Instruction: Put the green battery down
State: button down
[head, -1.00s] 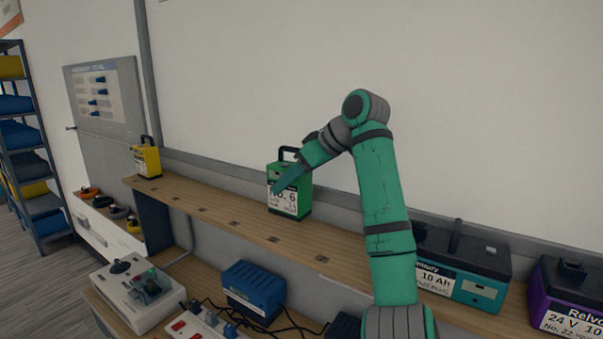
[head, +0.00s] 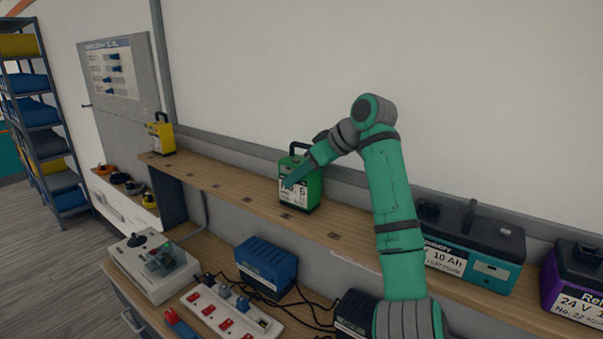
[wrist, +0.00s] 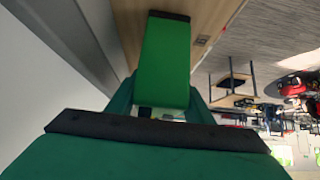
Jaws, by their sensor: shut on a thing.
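The green battery (head: 312,192) stands upright at the wooden shelf (head: 235,195), with a white label on its front and a black handle on top. I cannot tell whether its base touches the shelf. My gripper (head: 292,180) reaches in from the right and is shut on the battery's body. In the wrist view the green battery (wrist: 165,60) fills the space between my gripper's fingers (wrist: 160,108), with the shelf's wood behind it. The far finger is hidden in the head view.
A yellow battery (head: 161,137) stands at the shelf's left end. A teal-and-black battery (head: 470,250) and a purple one (head: 575,285) are at the right. Below are a blue charger (head: 266,266), a power strip (head: 225,315) and a grey tester (head: 150,268). The shelf left of the green battery is clear.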

jog(key=c, duration=0.9)
grip_release()
jog(key=v, duration=1.2)
jog(key=shift+s, duration=0.1)
